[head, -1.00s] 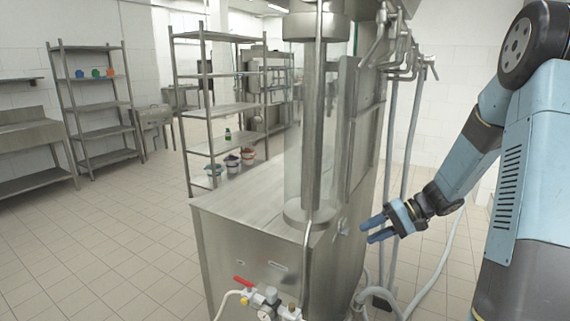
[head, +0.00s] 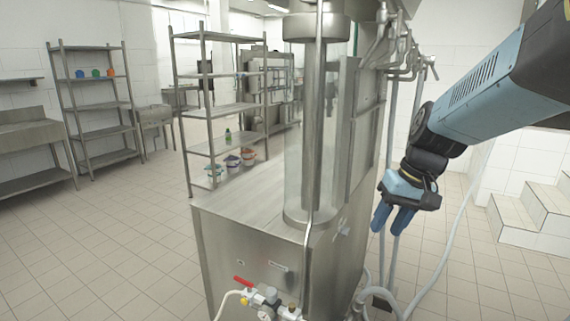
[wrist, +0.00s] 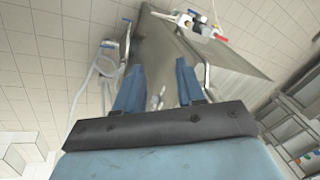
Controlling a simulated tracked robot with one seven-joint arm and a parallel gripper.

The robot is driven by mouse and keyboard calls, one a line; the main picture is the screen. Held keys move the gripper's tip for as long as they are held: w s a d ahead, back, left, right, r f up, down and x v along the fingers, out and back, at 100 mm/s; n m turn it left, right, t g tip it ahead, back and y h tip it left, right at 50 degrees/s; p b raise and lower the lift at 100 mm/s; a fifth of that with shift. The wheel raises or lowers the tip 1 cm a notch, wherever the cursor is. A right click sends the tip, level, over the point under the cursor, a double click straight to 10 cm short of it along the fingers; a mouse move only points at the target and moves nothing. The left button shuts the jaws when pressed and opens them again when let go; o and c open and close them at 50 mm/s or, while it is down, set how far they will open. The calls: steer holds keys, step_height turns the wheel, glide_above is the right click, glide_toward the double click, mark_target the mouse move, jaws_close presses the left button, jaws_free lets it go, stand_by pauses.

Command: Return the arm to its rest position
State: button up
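My gripper (head: 389,232) hangs to the right of the steel cup filler (head: 250,235), its blue fingers pointing down. In the wrist view my gripper's two fingers (wrist: 160,82) stand apart with a clear gap and nothing between them. The arm reaches in from the upper right and bends down at the wrist. The fingers appear clear of the machine in the head view, with the hoses behind them. The machine also shows beyond the fingers in the wrist view (wrist: 215,65).
A valve with a red handle (head: 244,282) sticks out at the machine's front. Grey hoses (head: 392,130) run down its right side. White steps (head: 530,212) stand at the right. Metal shelves (head: 210,110) stand behind the machine. The tiled floor at left is open.

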steer(key=s+d+r+t+h, duration=0.2)
steer(key=s+r+t, duration=0.2)
steer(key=s, duration=0.5)
steer(key=shift+r+h, duration=0.4)
steer(key=shift+r, duration=0.55)
